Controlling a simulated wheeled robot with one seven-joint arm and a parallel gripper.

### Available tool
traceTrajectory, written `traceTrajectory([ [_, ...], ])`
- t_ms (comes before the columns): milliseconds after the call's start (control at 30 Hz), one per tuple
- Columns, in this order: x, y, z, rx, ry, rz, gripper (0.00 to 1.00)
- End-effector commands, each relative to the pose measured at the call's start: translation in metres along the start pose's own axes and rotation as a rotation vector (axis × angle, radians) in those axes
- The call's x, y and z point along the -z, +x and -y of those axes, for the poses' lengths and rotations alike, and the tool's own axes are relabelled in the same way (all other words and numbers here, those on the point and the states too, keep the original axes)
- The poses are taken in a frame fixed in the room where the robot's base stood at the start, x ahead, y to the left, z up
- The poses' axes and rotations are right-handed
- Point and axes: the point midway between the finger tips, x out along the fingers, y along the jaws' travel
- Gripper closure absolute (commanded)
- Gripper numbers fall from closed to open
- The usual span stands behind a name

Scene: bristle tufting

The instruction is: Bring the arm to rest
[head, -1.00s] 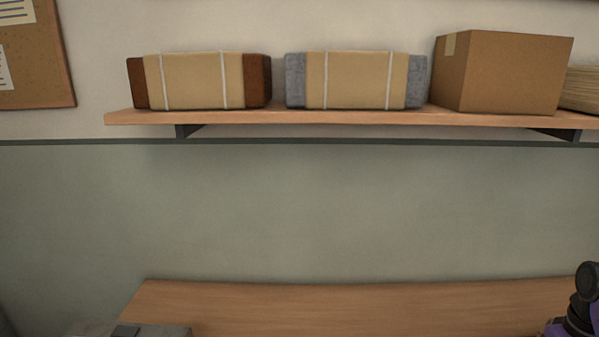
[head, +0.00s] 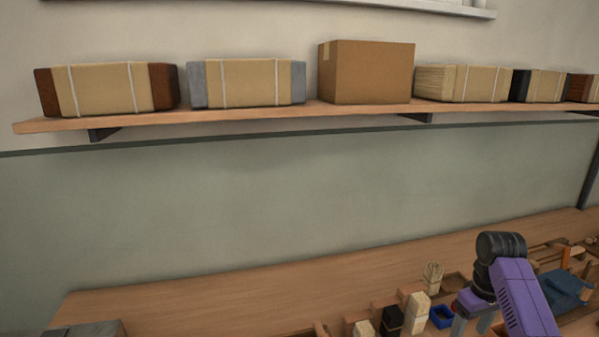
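My arm shows at the lower right in purple with a black joint. It is bent over the workbench (head: 200,297).
A dark block (head: 391,320) and a bristle tuft bundle (head: 433,277) stand left of my arm. A blue item (head: 565,287) and wooden pieces lie to its right. A wall shelf (head: 250,117) carries wrapped bundles and a cardboard box (head: 366,72).

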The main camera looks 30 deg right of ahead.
Motion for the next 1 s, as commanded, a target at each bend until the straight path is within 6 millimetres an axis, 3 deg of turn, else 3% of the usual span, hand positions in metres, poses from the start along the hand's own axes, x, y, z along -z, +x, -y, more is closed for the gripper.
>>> traceTrajectory([
  [267,0.032,-0.008,-0.013,-0.061,0.03,-0.136,0.34],
  [500,0.074,-0.032,-0.029,-0.143,0.068,-0.352,0.34],
  [633,0.095,-0.039,-0.025,-0.173,0.092,-0.496,0.34],
  [767,0.116,-0.042,-0.002,-0.188,0.113,-0.674,0.34],
  [900,0.127,-0.042,0.046,-0.178,0.139,-0.887,0.34],
  [1000,0.122,-0.041,0.085,-0.158,0.159,-1.021,0.34],
])
